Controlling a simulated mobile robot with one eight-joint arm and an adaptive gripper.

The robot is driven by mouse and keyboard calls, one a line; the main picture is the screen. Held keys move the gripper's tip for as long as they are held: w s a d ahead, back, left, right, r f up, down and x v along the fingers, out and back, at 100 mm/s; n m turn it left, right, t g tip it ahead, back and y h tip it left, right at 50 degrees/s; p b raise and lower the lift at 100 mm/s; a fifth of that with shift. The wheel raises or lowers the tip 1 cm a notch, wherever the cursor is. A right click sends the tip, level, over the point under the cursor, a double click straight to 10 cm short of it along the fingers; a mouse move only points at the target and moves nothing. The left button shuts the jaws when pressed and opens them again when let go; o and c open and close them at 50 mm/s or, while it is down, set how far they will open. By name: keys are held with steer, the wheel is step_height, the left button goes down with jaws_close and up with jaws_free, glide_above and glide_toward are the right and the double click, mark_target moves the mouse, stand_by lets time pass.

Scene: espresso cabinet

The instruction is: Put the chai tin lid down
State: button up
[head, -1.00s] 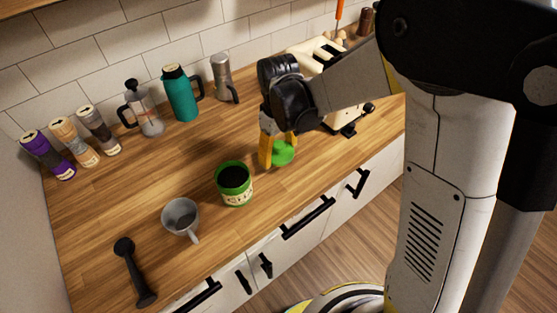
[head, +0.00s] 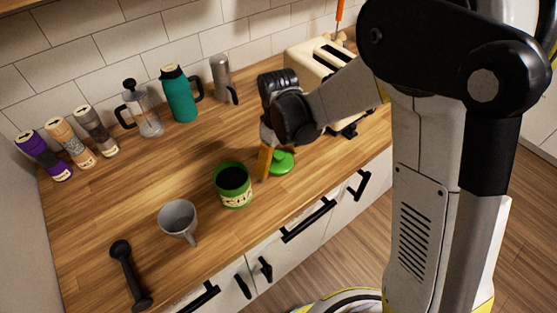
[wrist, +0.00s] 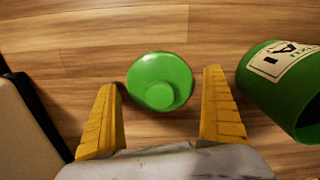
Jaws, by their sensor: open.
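The chai tin lid (head: 281,163) is a green disc with a round knob, lying on the wooden counter. It also shows in the wrist view (wrist: 160,80), knob up and flat on the wood. My gripper (head: 268,162) is open. In the wrist view its two yellow fingers (wrist: 163,105) stand apart to the left and right of the lid, with bare wood between each finger and the lid. The open green chai tin (head: 234,186) stands left of the lid in the head view; in the wrist view it is at the right edge (wrist: 283,85).
A cream toaster (head: 312,62) stands behind my gripper. A teal flask (head: 180,94), a French press (head: 143,110) and several jars line the wall. Bare counter lies between.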

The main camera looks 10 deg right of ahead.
mark_target(279, 154)
step_height(279, 154, up, 13)
steer(key=p, duration=0.4)
steer(key=shift+f, duration=0.2)
steer(key=s+d+r+m+t, duration=0.7)
steer(key=s+d+r+m, duration=0.1)
steer(key=s+d, duration=0.5)
steer(key=shift+s+d+r, duration=0.15)
steer(key=shift+s+r, duration=0.45)
steer(key=shift+s, duration=0.05)
